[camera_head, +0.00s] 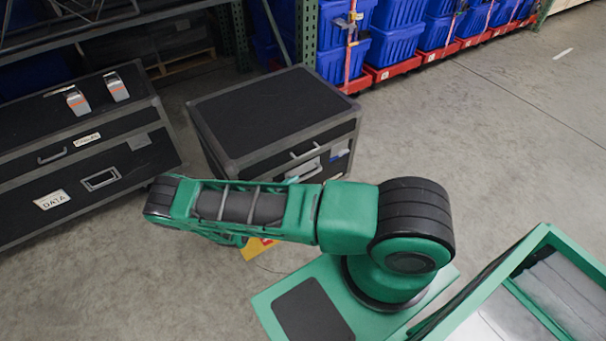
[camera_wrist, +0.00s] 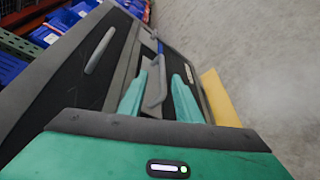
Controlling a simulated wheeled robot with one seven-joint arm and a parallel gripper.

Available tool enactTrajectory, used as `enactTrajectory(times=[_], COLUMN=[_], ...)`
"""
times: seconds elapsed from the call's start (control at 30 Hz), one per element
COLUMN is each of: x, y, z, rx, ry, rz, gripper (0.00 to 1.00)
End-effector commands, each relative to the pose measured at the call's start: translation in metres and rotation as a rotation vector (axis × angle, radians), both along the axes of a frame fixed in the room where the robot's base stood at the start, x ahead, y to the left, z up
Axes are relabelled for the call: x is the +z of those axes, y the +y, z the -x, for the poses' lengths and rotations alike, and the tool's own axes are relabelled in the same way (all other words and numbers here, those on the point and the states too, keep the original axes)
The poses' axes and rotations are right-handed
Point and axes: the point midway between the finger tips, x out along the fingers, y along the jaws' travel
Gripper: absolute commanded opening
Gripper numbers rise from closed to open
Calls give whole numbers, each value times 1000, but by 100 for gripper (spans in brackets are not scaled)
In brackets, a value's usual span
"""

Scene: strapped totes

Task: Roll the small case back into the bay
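The small black case (camera_head: 270,105) with grey edges stands on the floor in the middle of the head view, its handled front facing my arm. Pale handles show on that front, partly hidden by my arm. In the wrist view the case front (camera_wrist: 75,75) fills the left and middle, with a grey handle (camera_wrist: 155,88) standing out. My gripper (camera_wrist: 163,74) has its two teal fingers apart, one on each side of this handle. A gap shows on the right finger's side; contact on the left is unclear. In the head view my arm mostly hides the gripper.
A large black case (camera_head: 75,150) labelled DATA stands to the left, with two grey-and-orange items (camera_head: 117,87) on top. Blue totes (camera_head: 395,45) on red dollies line the back. A yellow piece (camera_head: 257,248) shows below my arm. Floor to the right is clear.

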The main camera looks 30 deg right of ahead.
Motion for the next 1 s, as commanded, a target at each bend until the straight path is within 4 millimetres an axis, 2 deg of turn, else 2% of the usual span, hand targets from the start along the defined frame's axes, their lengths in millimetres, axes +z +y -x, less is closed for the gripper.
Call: enactTrajectory(times=[0.1, 0.37, 0.8, 1.0], x=[-15, -22, -37, -42], y=[1, -4, -65, -83], z=[3, -1, -27, -34], rx=[50, 76, 81, 83], ry=[12, 16, 16, 16], rz=[29, 43, 42, 41], gripper=[31, 31, 31, 31])
